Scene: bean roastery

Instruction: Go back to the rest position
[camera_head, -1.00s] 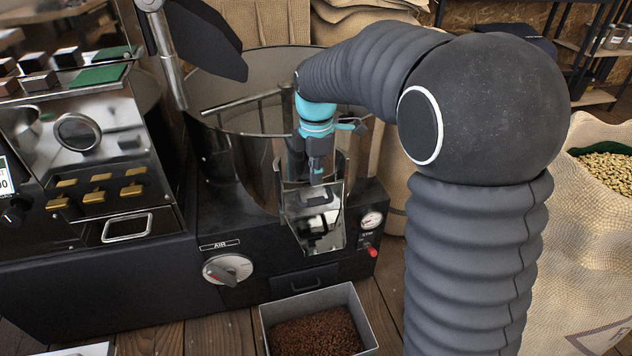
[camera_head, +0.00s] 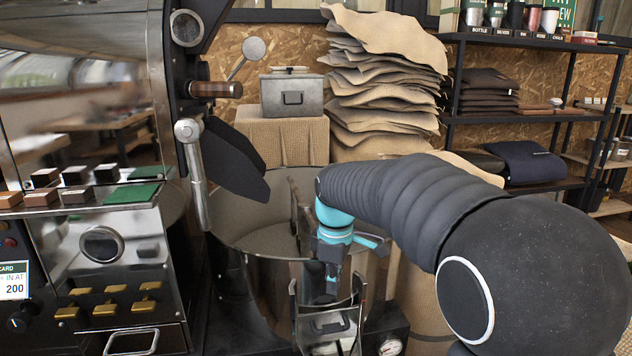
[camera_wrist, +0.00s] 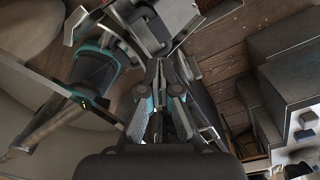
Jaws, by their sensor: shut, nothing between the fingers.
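My gripper (camera_head: 332,285) points down at the front of the roaster's round cooling drum (camera_head: 240,232), just over and behind a metal chute (camera_head: 330,328). In the wrist view the gripper (camera_wrist: 165,68) has its two fingers drawn together with nothing between them. The metal chute (camera_wrist: 150,22) lies close to the fingertips there; I cannot tell whether they touch it. My arm reaches in from the right side of the head view, bent, with its lower part out of the frame.
A control panel with brass levers (camera_head: 108,302) stands at the left. Behind are a lidded metal box (camera_head: 292,96), stacked burlap sacks (camera_head: 385,80) and a black shelf (camera_head: 540,118).

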